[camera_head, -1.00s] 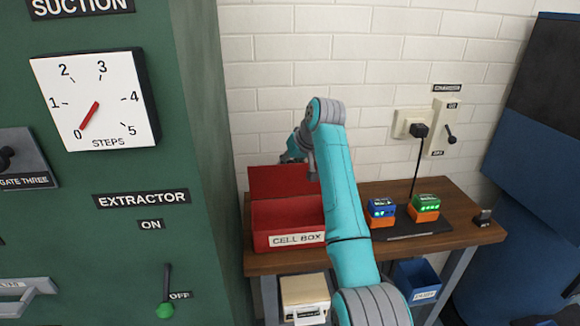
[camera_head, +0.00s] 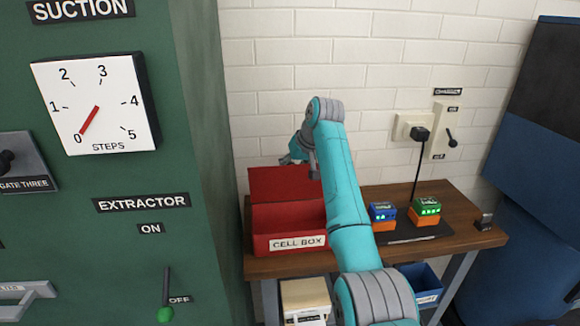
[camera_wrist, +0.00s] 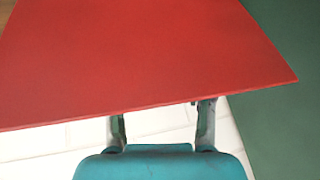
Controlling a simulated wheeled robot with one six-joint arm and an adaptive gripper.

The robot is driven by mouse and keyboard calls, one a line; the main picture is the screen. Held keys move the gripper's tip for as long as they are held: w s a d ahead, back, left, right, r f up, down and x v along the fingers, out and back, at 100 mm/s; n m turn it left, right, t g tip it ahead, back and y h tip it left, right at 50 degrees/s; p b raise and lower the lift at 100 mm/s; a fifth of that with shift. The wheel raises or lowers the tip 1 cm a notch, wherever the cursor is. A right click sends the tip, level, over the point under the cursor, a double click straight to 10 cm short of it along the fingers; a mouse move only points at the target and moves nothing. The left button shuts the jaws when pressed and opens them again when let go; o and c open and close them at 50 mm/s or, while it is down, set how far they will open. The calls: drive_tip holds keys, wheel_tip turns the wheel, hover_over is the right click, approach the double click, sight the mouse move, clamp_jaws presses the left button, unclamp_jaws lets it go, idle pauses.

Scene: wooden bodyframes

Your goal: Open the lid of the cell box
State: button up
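The red cell box (camera_head: 290,243) stands on the wooden bench, with its label on the front. Its red lid (camera_head: 284,182) is raised and stands steeply at the back of the box. My gripper (camera_head: 292,158) is at the lid's upper edge, partly hidden by my arm in the head view. In the wrist view the lid (camera_wrist: 150,60) fills the upper part, and its edge covers the fingertips. The visible parts of the two fingers are spread apart with nothing seen between them. I cannot tell whether they touch the lid.
Blue and green cells in orange holders (camera_head: 424,215) sit on a dark pad right of my arm. A plugged cord (camera_head: 418,165) hangs above them. The green extractor panel (camera_head: 110,240) rises close on the left. A white brick wall (camera_head: 280,60) is behind.

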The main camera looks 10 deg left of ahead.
drive_tip(key=shift+a+r, duration=0.1)
drive_tip(key=shift+r, duration=0.1)
drive_tip(key=shift+s+r, duration=0.15)
drive_tip(key=shift+r, duration=0.3)
drive_tip(key=v, duration=1.1)
drive_tip(key=shift+d, duration=0.25)
drive_tip(key=shift+s+f, duration=0.1)
drive_tip(key=shift+s, duration=0.1)
